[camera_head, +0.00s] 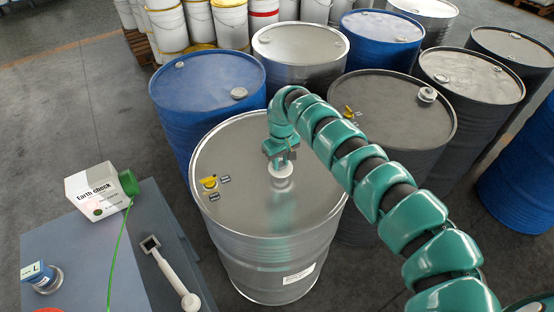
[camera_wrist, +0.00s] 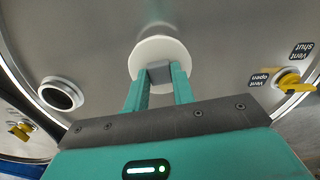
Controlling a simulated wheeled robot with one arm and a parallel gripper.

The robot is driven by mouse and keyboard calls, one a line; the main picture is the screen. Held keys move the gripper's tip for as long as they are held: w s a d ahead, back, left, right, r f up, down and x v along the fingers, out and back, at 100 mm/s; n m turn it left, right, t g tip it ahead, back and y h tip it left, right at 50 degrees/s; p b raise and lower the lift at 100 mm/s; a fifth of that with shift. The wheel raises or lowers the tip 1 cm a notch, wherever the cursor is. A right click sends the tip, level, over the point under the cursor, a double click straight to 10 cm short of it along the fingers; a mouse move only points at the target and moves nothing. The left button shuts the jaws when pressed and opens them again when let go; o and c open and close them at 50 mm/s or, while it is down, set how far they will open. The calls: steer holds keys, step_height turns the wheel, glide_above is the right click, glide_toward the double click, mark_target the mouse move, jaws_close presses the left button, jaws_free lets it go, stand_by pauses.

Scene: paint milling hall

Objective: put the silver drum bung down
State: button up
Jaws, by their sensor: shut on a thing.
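The silver drum bung (camera_head: 281,169) is a pale round disc under my gripper (camera_head: 279,155). In the wrist view, the fingers of my gripper (camera_wrist: 160,80) are shut on a grey block at the near edge of the bung (camera_wrist: 157,52). The bung is over the lid of the front steel drum (camera_head: 240,150); I cannot tell whether it touches the lid. An open round hole (camera_wrist: 62,95) with a dark inside and a pale rim shows to the left on the lid in the wrist view. My gripper and arm hide part of the lid in the head view.
A yellow vent lever (camera_head: 209,182) with small labels stands on the lid's left. Blue (camera_head: 207,82), grey (camera_head: 392,105) and steel drums crowd behind and right. A bench (camera_head: 90,250) at left holds an earth check box (camera_head: 95,195), a clamp-like tool (camera_head: 172,275) and a small jar (camera_head: 42,278).

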mark_target(281, 164)
steer(key=shift+f, duration=0.95)
steer(key=shift+r, duration=0.1)
steer(key=shift+f, duration=0.2)
steer(key=o, duration=0.9)
steer(key=shift+r, duration=0.1)
step_height(281, 164, up, 12)
steer(key=b, duration=0.4)
steer(key=shift+r, duration=0.1)
